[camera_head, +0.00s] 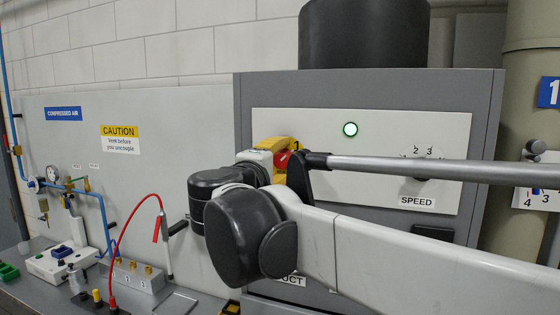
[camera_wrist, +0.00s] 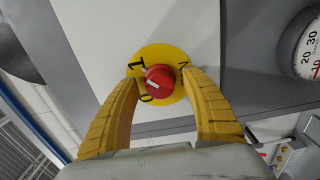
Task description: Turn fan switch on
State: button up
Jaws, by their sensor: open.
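The fan switch is a red rotary knob (camera_wrist: 159,79) on a round yellow plate (camera_wrist: 160,57) with black marks, including a 1 and a 0. A short white line shows on the knob; I cannot tell for sure which mark it points to. My gripper (camera_wrist: 158,77) is open, with one yellow finger on each side of the knob and the tips over or near the plate's edge. Contact with the knob is not visible. In the head view the knob (camera_head: 282,160) is partly hidden by my gripper (camera_head: 276,149) and arm.
A bench with a red hose (camera_head: 120,240) and fittings stands at left. A gauge (camera_wrist: 304,46) shows at right in the wrist view.

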jog(key=v, duration=1.1)
jog(key=shift+s, duration=0.4)
jog(key=s+d+f+m+g+b, duration=0.15)
jog(key=d+f+b, duration=0.4)
jog(key=f, duration=0.55)
jog(key=s+d+f+m+g+b, duration=0.1)
jog(key=d+f+m+g+b, duration=0.15)
jog(key=d+f+b, duration=0.65)
jog(key=s+d+f+m+g+b, duration=0.1)
jog(key=d+f+g+b, duration=0.15)
jog(key=f, duration=1.15)
jog(key=s+d+f+m+g+y+b, duration=0.1)
jog(key=s+f+m+y+b, duration=0.1)
jog(key=f, duration=0.9)
jog(key=s+d+f+m+g+y+b, duration=0.1)
jog(key=s+f+m+b, duration=0.3)
jog(key=f+b, duration=0.5)
jog(key=s+d+f+m+g+y+b, duration=0.1)
jog(key=s+f+b, duration=0.5)
jog(key=f, duration=0.9)
jog(key=shift+s+d+m+y, duration=0.2)
jog(key=shift+d+m+y, duration=0.7)
jog(key=shift+d+y, duration=0.2)
